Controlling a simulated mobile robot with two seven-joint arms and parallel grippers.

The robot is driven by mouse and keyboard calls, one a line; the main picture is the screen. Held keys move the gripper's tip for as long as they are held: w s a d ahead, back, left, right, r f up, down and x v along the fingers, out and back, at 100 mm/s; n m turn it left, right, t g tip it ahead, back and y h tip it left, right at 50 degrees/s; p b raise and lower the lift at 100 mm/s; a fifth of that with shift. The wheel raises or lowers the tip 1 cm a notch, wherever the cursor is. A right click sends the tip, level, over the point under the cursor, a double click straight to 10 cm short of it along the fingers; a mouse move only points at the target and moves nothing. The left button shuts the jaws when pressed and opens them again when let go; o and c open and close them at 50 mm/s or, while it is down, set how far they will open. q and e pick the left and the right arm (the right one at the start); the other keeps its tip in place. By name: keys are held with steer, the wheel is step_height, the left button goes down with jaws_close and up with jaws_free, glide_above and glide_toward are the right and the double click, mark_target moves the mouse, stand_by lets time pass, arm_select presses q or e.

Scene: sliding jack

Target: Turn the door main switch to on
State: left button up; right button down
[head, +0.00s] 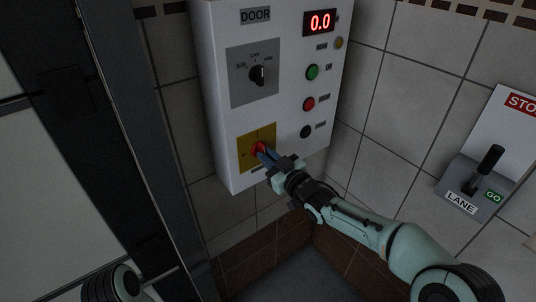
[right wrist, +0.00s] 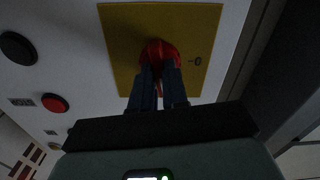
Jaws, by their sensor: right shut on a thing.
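The door main switch is a red rotary knob (head: 257,149) on a yellow plate (head: 243,158), low on the white DOOR panel (head: 224,128). My right gripper (head: 265,152) reaches it from the lower right and is shut on the knob. In the right wrist view, the two dark fingers (right wrist: 160,72) hold the red knob (right wrist: 158,47) between them and hide part of it. A "0" mark shows on the yellow plate (right wrist: 120,45) to the right of the knob. The knob's exact angle is hard to tell. My left gripper is out of view.
Above the switch is a black selector knob (head: 257,75) on a grey plate. Green (head: 312,72), red (head: 308,104) and black (head: 306,132) buttons line the panel's right side. The display (head: 320,23) reads 0.0. A LANE lever box (head: 470,185) hangs on the right wall.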

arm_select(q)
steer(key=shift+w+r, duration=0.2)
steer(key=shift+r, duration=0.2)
arm_select(e)
steer(key=shift+m, duration=1.1)
arm_select(q)
steer(key=shift+p, duration=0.3)
arm_select(e)
steer(key=c, duration=1.1)
jaws_free()
steer(key=shift+c, duration=0.2)
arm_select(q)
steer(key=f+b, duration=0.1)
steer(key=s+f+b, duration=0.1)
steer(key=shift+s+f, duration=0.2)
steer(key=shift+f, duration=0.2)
arm_select(e)
steer(key=v, duration=1.3)
steer(key=shift+s, duration=0.2)
steer(key=shift+d, duration=0.15)
